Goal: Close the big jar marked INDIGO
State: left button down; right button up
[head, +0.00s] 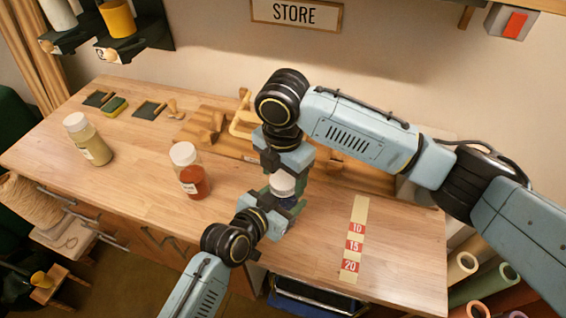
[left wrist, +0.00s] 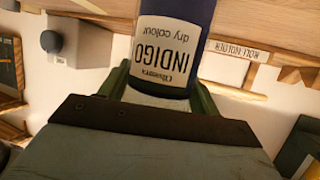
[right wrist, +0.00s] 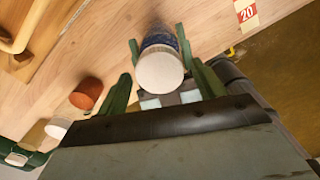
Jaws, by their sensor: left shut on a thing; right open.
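The INDIGO jar (left wrist: 172,45) is dark blue with a white label, and its lettering is upside down in the left wrist view. My left gripper (head: 278,208) is shut on the jar and holds it upright at the table's front edge. A white lid (head: 283,184) is at the jar's top; it also shows in the right wrist view (right wrist: 160,71). I cannot tell whether it is fully seated. My right gripper (head: 285,168) is open and points down just above the lid, its green fingers to either side. The jar's lower part is mostly hidden in the head view.
A red-filled jar (head: 194,182) with a white top and a yellowish jar (head: 92,146) stand left on the table (head: 140,182). A wooden rack (head: 207,130) is behind my grippers. A marked strip (head: 355,240) lies on the right, with bare wood around it.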

jog(key=shift+f, duration=0.15)
jog(key=shift+c, duration=0.2)
jog(key=c, duration=1)
jog(key=m, duration=0.6)
jog(key=shift+m, duration=0.4)
jog(key=o, duration=1.1)
